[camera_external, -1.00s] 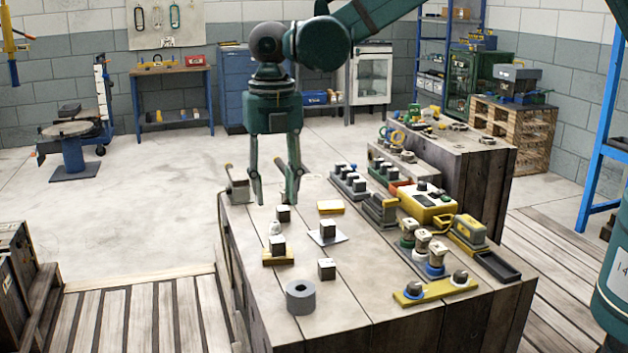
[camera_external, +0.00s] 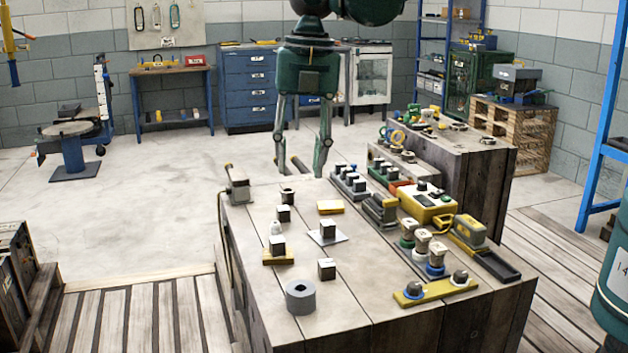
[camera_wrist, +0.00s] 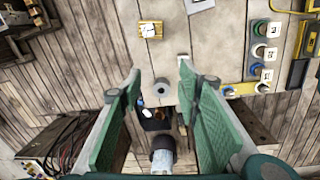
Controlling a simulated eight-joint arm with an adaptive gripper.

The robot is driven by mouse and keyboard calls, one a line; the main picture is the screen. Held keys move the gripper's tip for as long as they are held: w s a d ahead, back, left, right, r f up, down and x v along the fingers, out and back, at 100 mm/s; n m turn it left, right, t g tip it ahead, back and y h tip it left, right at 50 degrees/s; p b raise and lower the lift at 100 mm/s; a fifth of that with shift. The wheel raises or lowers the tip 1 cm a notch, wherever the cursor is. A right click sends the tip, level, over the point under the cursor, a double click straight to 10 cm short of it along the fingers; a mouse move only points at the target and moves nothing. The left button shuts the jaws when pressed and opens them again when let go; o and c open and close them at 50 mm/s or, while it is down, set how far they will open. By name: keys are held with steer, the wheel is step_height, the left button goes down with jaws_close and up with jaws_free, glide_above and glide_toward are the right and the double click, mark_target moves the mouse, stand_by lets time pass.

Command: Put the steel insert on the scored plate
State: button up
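Several small grey metal blocks stand on the bench; I cannot tell which is the steel insert. One block (camera_external: 278,243) stands on a yellow plate (camera_external: 278,258), also visible in the wrist view (camera_wrist: 145,36). Another block (camera_external: 328,227) stands on a thin grey plate (camera_external: 341,239), perhaps the scored plate; no scoring is clear. Loose blocks are at the front (camera_external: 327,268) and toward the back (camera_external: 283,213), (camera_external: 288,195). My gripper (camera_external: 302,172) is open, empty and above the far end of the bench. Its spread fingers also show in the wrist view (camera_wrist: 162,82).
A grey ring (camera_external: 300,297) stands at the front and a small white piece (camera_external: 276,229) at the left. A yellow block (camera_external: 330,207) lies mid-bench. Labelled jars (camera_external: 424,241), a yellow control box (camera_external: 427,206) and block racks (camera_external: 347,181) line the right side.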

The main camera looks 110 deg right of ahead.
steer(key=s+a+r+m+t, duration=0.2)
steer(key=s+a+r+m, duration=0.2)
steer(key=s+a+r, duration=0.5)
steer(key=s+a+r+m+t, duration=0.1)
steer(key=s+a+r+m, duration=0.4)
steer(key=s+a, duration=0.5)
steer(key=s+a+f+m+t, duration=0.1)
steer(key=s+a+m, duration=0.2)
steer(key=s, duration=0.8)
steer(key=s+a+f+m+t, duration=0.1)
steer(key=s+a, duration=0.5)
steer(key=s, duration=0.6)
steer(key=m+t, duration=0.1)
steer(key=m, duration=0.1)
steer(key=shift+s+a+m, duration=0.25)
steer(key=shift+s+m, duration=0.05)
steer(key=shift+f, duration=0.15)
